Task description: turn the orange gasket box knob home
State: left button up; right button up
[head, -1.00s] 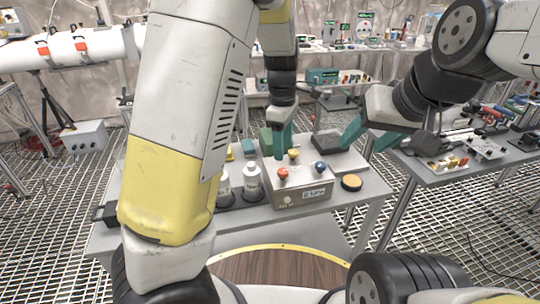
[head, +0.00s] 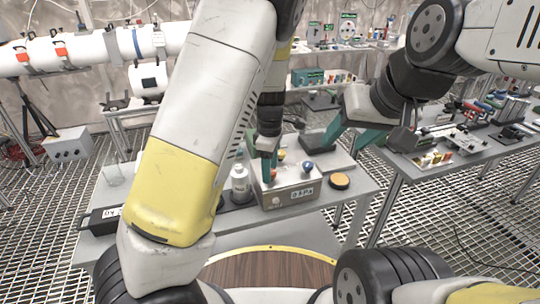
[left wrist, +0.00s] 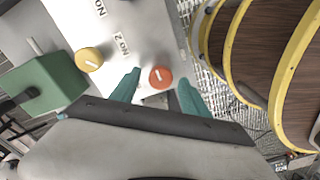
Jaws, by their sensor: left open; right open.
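The gasket box (head: 275,197) is a grey metal box with a small front display, standing on the table in the head view. Its orange knob (left wrist: 161,77) shows in the left wrist view with a white pointer line; in the head view it is largely hidden behind my gripper. A yellow knob (left wrist: 89,59) and a blue knob (head: 308,167) are also on the box. My left gripper (left wrist: 158,82) is open, its teal fingers on either side of the orange knob with gaps visible. My right gripper (head: 352,141) is open and empty, behind and right of the box.
A white bottle (head: 240,184) stands just left of the box. A green block (left wrist: 45,85) is near the yellow knob. A second table (head: 425,170) with parts stands at right.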

pick_arm(q)
grip_shut()
